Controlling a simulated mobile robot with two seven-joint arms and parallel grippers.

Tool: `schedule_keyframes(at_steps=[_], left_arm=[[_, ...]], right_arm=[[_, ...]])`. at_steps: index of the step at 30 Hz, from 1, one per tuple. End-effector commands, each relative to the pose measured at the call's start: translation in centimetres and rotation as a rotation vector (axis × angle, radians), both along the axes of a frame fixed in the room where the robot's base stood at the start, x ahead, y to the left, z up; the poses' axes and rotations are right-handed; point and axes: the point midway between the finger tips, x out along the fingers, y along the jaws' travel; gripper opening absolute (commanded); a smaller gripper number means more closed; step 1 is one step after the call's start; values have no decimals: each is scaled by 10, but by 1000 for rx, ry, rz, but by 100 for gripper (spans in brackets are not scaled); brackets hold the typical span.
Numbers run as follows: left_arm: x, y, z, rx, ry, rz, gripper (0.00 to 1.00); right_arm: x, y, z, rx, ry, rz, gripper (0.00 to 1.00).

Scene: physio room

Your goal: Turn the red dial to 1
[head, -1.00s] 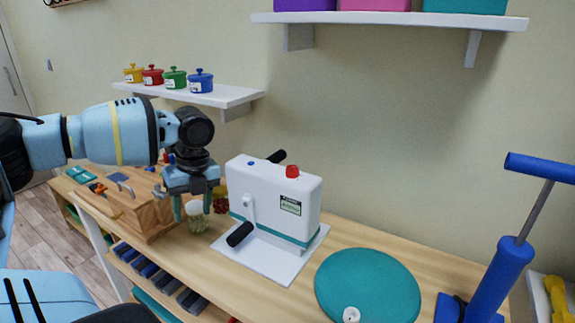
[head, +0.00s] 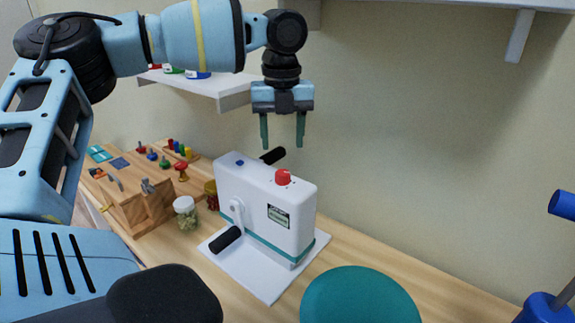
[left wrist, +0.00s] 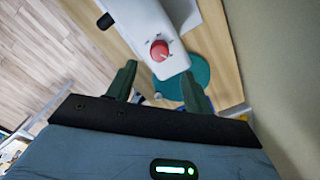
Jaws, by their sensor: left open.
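The red dial (head: 283,177) sits on top of a white machine (head: 270,212) with black handles, which stands on a white base plate on the wooden bench. In the left wrist view the red dial (left wrist: 159,50) shows a pale pointer line, with small marks around it too blurred to read. My left gripper (head: 283,145) is open and empty, fingers pointing down, above the machine and apart from the dial. My right gripper is in neither view.
A teal disc (head: 360,298) lies right of the machine. A lidded jar (head: 185,212) and a wooden activity box (head: 140,200) stand to its left. A white wall shelf (head: 225,90) is behind my left arm. A blue-handled device (head: 545,305) stands at far right.

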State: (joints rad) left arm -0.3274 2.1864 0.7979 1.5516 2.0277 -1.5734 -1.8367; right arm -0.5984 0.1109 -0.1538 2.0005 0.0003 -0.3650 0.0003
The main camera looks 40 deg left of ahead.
Motion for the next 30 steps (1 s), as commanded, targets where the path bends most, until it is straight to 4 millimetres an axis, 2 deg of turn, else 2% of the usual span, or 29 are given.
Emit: schedule_keyframes(at_steps=[6, 16, 21, 28, 30], left_arm=[[-1, 0, -24, 0, 4, 0, 52], [-1, 0, -68, 0, 2, 1, 52], [0, 1, -76, 1, 1, 2, 52], [0, 1, -77, 1, 1, 2, 52], [0, 1, -77, 1, 1, 2, 45]], right_arm=[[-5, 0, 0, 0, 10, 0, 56], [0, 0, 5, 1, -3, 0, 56], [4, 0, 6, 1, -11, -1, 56], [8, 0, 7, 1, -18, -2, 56], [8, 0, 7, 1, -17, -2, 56]])
